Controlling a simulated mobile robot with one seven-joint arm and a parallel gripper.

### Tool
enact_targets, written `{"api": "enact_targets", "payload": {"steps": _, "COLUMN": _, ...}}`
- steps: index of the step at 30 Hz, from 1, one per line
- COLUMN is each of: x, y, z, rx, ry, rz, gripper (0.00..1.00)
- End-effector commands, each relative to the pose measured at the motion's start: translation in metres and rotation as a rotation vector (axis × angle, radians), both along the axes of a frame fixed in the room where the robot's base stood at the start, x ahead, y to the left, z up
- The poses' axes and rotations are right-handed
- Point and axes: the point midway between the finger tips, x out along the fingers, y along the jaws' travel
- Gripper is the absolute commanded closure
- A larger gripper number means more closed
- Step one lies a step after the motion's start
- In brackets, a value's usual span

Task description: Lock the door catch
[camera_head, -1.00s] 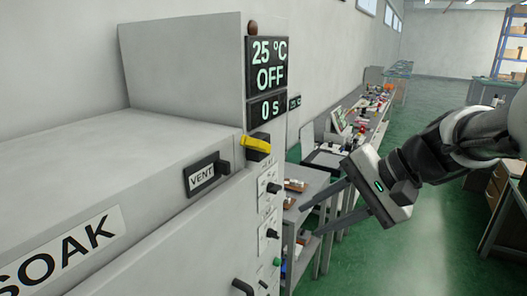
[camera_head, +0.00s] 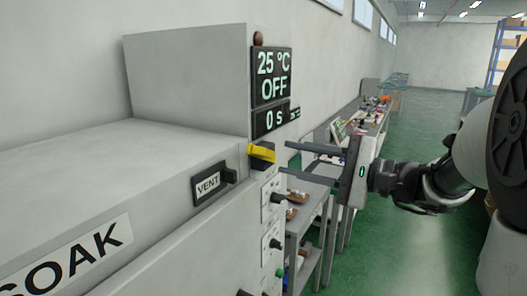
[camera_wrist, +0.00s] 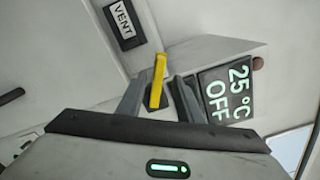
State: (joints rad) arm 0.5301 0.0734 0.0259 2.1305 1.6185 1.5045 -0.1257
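The door catch is a yellow lever (camera_head: 262,152) on a dark mount at the front corner of the grey oven-like cabinet, below the display. It also shows in the wrist view (camera_wrist: 157,82), lying between my two fingers. My gripper (camera_head: 286,160) is open, its fingers pointing left toward the lever. In the wrist view the gripper (camera_wrist: 160,88) has one finger on each side of the lever, with gaps visible. I cannot tell how near the fingertips are in depth; in the head view they appear just right of the lever.
The display (camera_head: 271,77) reads 25 °C, OFF and 0 s. A black VENT fixture (camera_head: 212,184) is on the cabinet to the left. Knobs (camera_head: 275,198) line the panel below. A cluttered bench (camera_head: 350,130) stands behind my gripper. The green floor at right is clear.

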Motion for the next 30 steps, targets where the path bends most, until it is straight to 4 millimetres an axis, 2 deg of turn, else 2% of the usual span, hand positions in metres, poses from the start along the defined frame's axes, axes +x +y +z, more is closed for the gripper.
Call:
{"api": "enact_targets", "payload": {"steps": 3, "x": 0.014, "y": 0.023, "z": 0.001, "rx": 0.000, "ry": 0.000, "rz": 0.004, "gripper": 0.67}}
{"api": "enact_targets", "payload": {"steps": 10, "x": 0.033, "y": 0.051, "z": 0.001, "rx": -0.001, "ry": 0.000, "rz": 0.003, "gripper": 0.67}}
{"api": "enact_targets", "payload": {"steps": 15, "x": 0.039, "y": 0.059, "z": 0.000, "rx": -0.001, "ry": 0.001, "rz": 0.000, "gripper": 0.67}}
{"api": "enact_targets", "payload": {"steps": 23, "x": 0.040, "y": 0.061, "z": 0.000, "rx": -0.001, "ry": 0.000, "rz": 0.000, "gripper": 0.67}}
{"api": "enact_targets", "payload": {"steps": 29, "x": 0.040, "y": 0.061, "z": 0.000, "rx": -0.001, "ry": 0.000, "rz": 0.000, "gripper": 0.98}}
{"api": "enact_targets", "payload": {"steps": 30, "x": 0.040, "y": 0.060, "z": 0.000, "rx": -0.001, "ry": 0.000, "rz": 0.000, "gripper": 1.00}}
